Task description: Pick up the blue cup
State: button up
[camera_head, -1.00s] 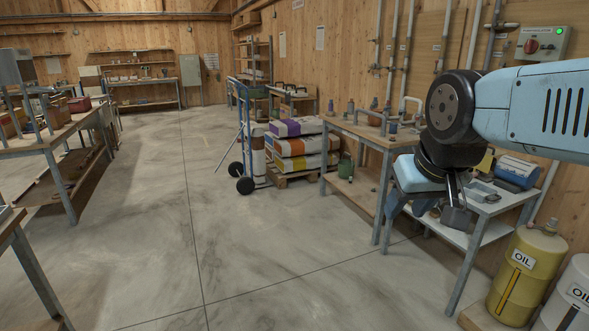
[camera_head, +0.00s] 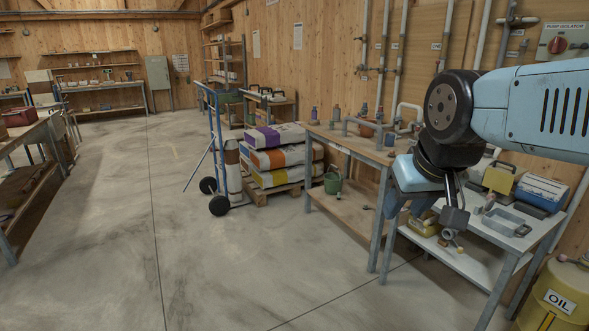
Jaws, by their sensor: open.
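My gripper (camera_head: 425,212) hangs from my light-blue arm at the right, pointing down. In the picture it overlaps the right end of the workbench and the pale table beside it. It is open, and I see nothing between its fingers. My arm and wrist hide part of what lies behind them.
The pale table (camera_head: 500,228) at right holds a blue-and-white cooler (camera_head: 541,191) and a grey tray. A yellow oil drum (camera_head: 560,300) stands at lower right. A hand truck (camera_head: 217,160) and stacked sacks (camera_head: 275,155) stand left of the workbench. The middle floor is clear.

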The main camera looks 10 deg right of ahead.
aim_at(389, 141)
jog(key=z, duration=0.1)
jog(key=i, duration=1.15)
jog(key=z, duration=0.3)
jog(key=i, duration=2)
jog(key=z, duration=0.1)
